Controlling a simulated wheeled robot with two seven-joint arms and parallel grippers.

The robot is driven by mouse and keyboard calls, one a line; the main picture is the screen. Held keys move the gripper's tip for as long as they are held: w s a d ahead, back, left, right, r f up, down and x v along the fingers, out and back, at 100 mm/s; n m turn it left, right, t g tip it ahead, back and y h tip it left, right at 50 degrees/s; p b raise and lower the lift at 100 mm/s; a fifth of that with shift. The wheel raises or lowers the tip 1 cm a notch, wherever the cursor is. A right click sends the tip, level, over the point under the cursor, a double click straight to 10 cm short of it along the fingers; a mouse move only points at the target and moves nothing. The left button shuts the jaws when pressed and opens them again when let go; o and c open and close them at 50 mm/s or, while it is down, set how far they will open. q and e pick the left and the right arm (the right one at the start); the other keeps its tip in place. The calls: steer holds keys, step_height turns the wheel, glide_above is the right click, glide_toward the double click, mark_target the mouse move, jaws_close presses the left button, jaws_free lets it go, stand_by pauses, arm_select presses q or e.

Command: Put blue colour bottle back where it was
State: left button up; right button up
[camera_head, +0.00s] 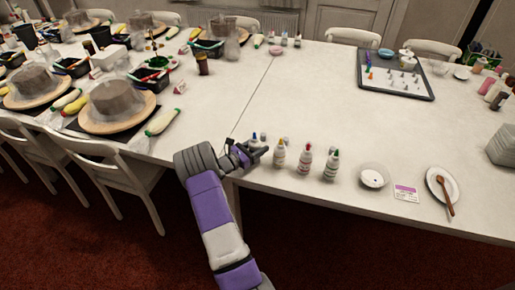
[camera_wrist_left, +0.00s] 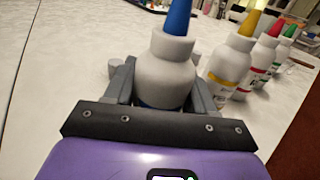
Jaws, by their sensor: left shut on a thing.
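The blue colour bottle, white with a blue pointed tip, shows in the left wrist view (camera_wrist_left: 165,62) upright between the fingers of my left gripper (camera_wrist_left: 162,92). In the head view, my left gripper (camera_head: 252,153) is at the table's front edge, shut on the bottle. Only the bottle's blue tip (camera_head: 254,135) and a little of its top show there; the rest is hidden. The bottle is at the left end of a row with the yellow (camera_head: 279,154), red (camera_head: 304,160) and green (camera_head: 331,166) bottles. I cannot tell whether its base touches the table. My right gripper is not in view.
Right of the row are a white bowl (camera_head: 374,176), a small card (camera_head: 406,193) and a plate (camera_head: 435,180) with a wooden spoon. A dark-edged tray (camera_head: 430,97) with piping tips lies further back. Cake turntables (camera_head: 118,123) fill the left table. The white table's middle is clear.

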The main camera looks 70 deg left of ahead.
arm_select(q)
steer(key=shift+r, duration=0.15)
steer(key=shift+f, duration=0.2)
steer(key=o, duration=0.7)
steer(key=shift+r, duration=0.2)
steer(key=shift+s+d, duration=0.1)
steer(key=shift+s, duration=0.2)
steer(key=p+v, duration=0.3)
steer(key=v, duration=0.7)
steer(key=shift+s+d, duration=0.1)
steer(key=shift+s, duration=0.15)
steer(key=shift+s+d, duration=0.15)
steer(key=shift+s, duration=0.3)
